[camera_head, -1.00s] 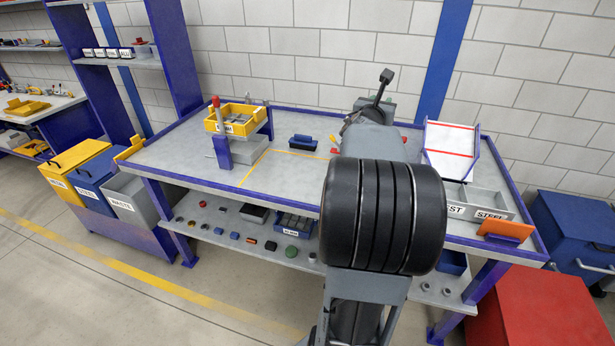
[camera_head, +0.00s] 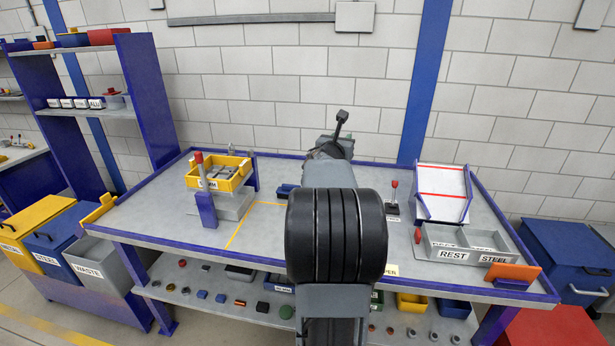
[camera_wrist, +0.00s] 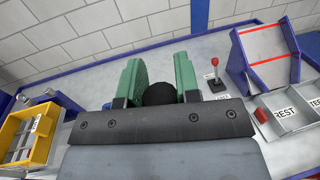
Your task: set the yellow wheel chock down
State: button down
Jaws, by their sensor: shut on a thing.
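My gripper (camera_wrist: 159,88) shows in the wrist view with its two green jaws on either side of a dark rounded thing (camera_wrist: 160,94). The jaws are shut on this thing, and only part of it shows above the dark gripper plate. It looks black here, and I cannot make out a yellow wheel chock in the jaws. In the head view my arm reaches out over the workbench (camera_head: 262,215), and its own links hide the jaws and what they hold.
A yellow bin (camera_head: 222,178) stands on the bench's left. A red-knobbed lever (camera_head: 392,200), a sloped white tray (camera_head: 442,192) and grey REST and STEEL trays (camera_head: 470,243) stand on the right. A blue block (camera_head: 286,190) lies partly behind my arm. The yellow-lined area (camera_head: 240,228) looks clear.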

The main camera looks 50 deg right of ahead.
jog(key=w+f+p, duration=0.4)
jog(key=w+f, duration=0.6)
jog(key=f, duration=0.1)
jog(key=shift+a+f, duration=0.15)
jog(key=shift+a, duration=0.2)
jog(key=shift+f, duration=0.15)
jog(key=c, duration=0.8)
grip_release()
